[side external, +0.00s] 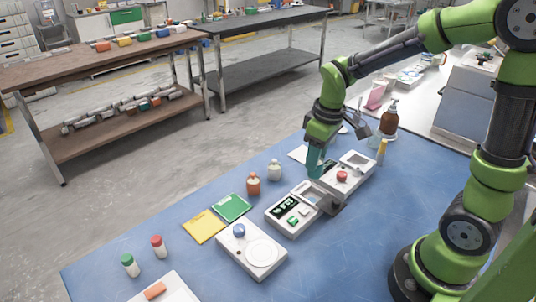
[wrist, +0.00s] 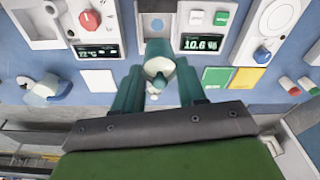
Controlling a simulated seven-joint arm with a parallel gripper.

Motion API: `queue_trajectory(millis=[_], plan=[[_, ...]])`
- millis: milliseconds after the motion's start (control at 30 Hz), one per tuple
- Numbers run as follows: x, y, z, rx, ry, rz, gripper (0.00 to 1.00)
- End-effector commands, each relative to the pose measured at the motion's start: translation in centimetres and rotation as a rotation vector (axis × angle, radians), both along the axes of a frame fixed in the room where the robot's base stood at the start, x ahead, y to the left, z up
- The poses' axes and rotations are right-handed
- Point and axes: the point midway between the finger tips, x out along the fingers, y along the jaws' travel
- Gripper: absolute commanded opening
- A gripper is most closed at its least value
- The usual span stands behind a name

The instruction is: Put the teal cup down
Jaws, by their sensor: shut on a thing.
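My gripper (wrist: 157,92) has teal fingers, shut on the teal cup (wrist: 158,58), which sits between the fingertips in the wrist view. Its pale inside or contents show through the opening. In the side external view my gripper (side external: 315,165) points down just behind the white devices, near the gap between the display unit (side external: 282,212) and the red-knob unit (side external: 354,178). The cup blends with the teal fingers there, and I cannot tell whether its base touches anything.
An orange bottle (side external: 253,185) and a white bottle (side external: 274,170) stand left of my gripper. A brown pump bottle (side external: 389,120) stands behind right. Green (side external: 233,208) and yellow (side external: 204,226) cards and a blue-knob scale (side external: 252,250) lie toward the front.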

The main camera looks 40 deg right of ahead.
Motion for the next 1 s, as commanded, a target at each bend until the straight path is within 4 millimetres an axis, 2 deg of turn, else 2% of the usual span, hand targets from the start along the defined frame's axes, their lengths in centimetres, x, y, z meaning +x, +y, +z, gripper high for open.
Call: queue_trajectory(millis=[67,167,267,400,533,633,800,1000], plan=[[0.1,0.9,0.0,-0.001,0.001,0.028,0.04],[1.7,2.9,-0.4,0.0,0.003,0.086,0.04],[4.6,5.8,-0.8,-0.001,0.003,0.131,0.04],[8.9,10.7,-1.2,0.0,0.002,0.145,0.04],[11.6,14.3,-1.1,-0.001,0.001,0.12,0.04],[13.1,15.7,-0.7,-0.001,-0.001,0.081,0.04],[14.1,16.0,0.1,-0.001,0.0,0.013,0.04],[13.9,15.9,-3.6,-0.003,0.006,-0.005,0.04]])
